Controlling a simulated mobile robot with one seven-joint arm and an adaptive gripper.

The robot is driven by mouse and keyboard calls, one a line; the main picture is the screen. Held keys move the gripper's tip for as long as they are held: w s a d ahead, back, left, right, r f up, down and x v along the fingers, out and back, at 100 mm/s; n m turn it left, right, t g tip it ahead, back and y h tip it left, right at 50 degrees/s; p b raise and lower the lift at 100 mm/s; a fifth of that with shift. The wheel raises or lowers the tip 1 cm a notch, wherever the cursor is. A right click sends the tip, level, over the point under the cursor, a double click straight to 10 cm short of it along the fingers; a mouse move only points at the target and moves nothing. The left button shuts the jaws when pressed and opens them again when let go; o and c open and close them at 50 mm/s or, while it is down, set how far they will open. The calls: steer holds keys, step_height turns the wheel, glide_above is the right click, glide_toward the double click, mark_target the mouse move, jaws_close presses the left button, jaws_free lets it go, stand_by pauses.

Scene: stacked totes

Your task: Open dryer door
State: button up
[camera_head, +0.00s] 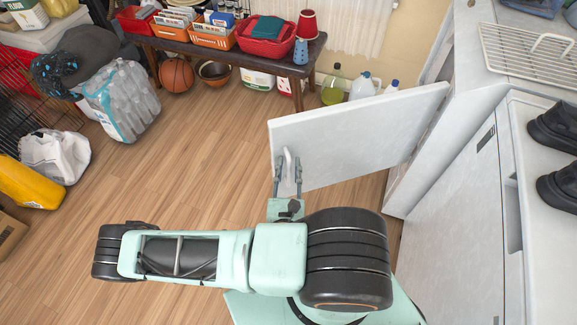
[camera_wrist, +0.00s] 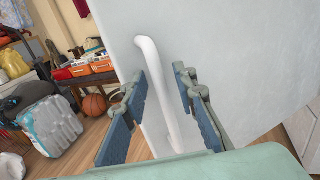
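The dryer door (camera_head: 365,135) is a flat white panel standing well out from the white dryer (camera_head: 410,180) at the right. Its white bar handle (camera_head: 288,163) is near the door's free left edge. The door also fills much of the wrist view (camera_wrist: 240,60). There the handle (camera_wrist: 150,75) runs down between the two fingers. My gripper (camera_head: 288,176) is open, with one finger on each side of the handle. Gaps show between the fingers and the handle in the wrist view (camera_wrist: 160,88). The dryer's interior is hidden behind the door.
A dark bench (camera_head: 240,57) with bins stands behind, with a basketball (camera_head: 176,74) under it. Bottles (camera_head: 334,85) stand behind the door. Bottled water packs (camera_head: 122,101) and a yellow jug (camera_head: 30,183) are at left. The wooden floor (camera_head: 200,165) between is clear.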

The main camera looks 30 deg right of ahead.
mark_target(290, 134)
step_height(290, 134, up, 10)
stand_by(0.6)
